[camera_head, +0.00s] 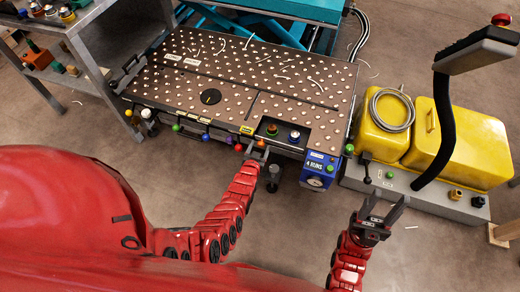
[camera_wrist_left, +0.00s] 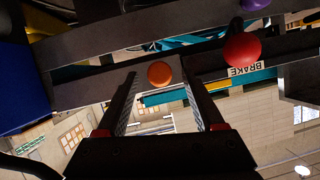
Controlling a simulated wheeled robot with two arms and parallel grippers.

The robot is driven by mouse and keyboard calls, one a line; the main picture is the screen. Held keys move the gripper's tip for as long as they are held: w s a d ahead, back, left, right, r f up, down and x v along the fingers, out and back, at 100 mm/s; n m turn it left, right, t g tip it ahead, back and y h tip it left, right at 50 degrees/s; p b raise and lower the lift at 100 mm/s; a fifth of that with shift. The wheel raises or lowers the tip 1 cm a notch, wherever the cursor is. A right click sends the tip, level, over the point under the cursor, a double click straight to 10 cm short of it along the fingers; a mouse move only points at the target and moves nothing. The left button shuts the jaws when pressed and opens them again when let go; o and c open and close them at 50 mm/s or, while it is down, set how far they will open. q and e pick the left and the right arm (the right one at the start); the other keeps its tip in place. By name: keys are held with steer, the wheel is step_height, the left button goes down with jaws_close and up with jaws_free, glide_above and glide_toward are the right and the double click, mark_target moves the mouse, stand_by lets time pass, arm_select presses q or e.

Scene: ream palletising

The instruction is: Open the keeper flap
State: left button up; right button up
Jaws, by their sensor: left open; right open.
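My left gripper (camera_head: 257,151) is open at the front edge of the dark ball-top table (camera_head: 338,110). In the left wrist view, an orange knob (camera_wrist_left: 159,73) shows between the open fingers (camera_wrist_left: 163,90); I cannot tell whether they touch it. My right gripper (camera_head: 384,209) is open and empty over the floor, right of the table. I cannot tell which part is the keeper flap.
A blue box with a dial (camera_head: 318,170) hangs at the table's front right corner. A yellow machine (camera_head: 455,140) with a black handle stands at the right. A grey bench (camera_head: 75,25) is at the upper left. Floor around my right gripper is mostly clear.

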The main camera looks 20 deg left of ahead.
arm_select(q)
steer(key=shift+w+f, duration=0.2)
steer(key=shift+w, duration=0.3)
jaws_close()
